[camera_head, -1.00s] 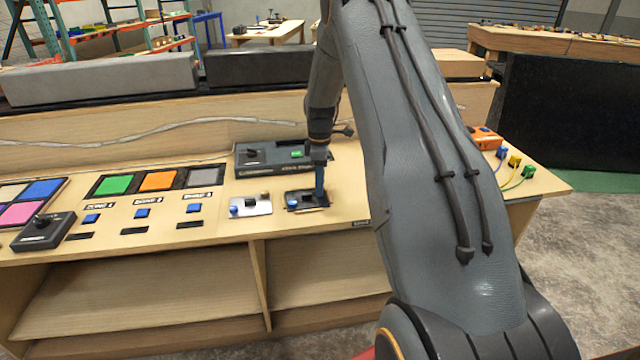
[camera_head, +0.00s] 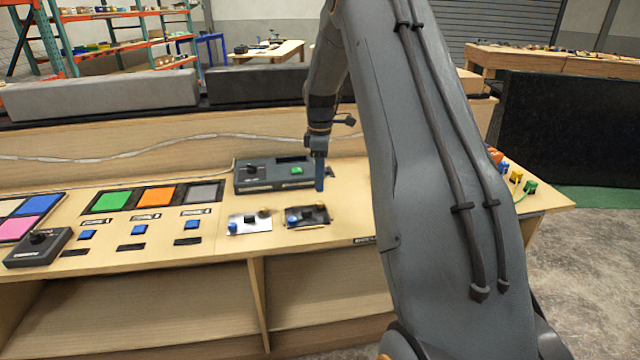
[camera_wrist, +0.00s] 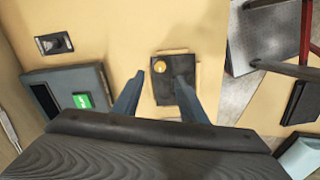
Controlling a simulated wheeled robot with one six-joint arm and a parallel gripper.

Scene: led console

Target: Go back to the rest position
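My gripper (camera_head: 319,188) hangs above the wooden console desk (camera_head: 345,215), pointing down, just behind the small black plate (camera_head: 307,215) in the head view. In the wrist view my gripper (camera_wrist: 160,76) shows two blue fingers spread apart with nothing held between them. My arm crosses the right half of the head view and hides part of the desk.
A silver plate (camera_head: 249,222) lies left of the black plate. Coloured panels (camera_head: 157,197), blue buttons and a joystick box (camera_head: 38,246) are farther left. Coloured plugs (camera_head: 516,176) sit at the right.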

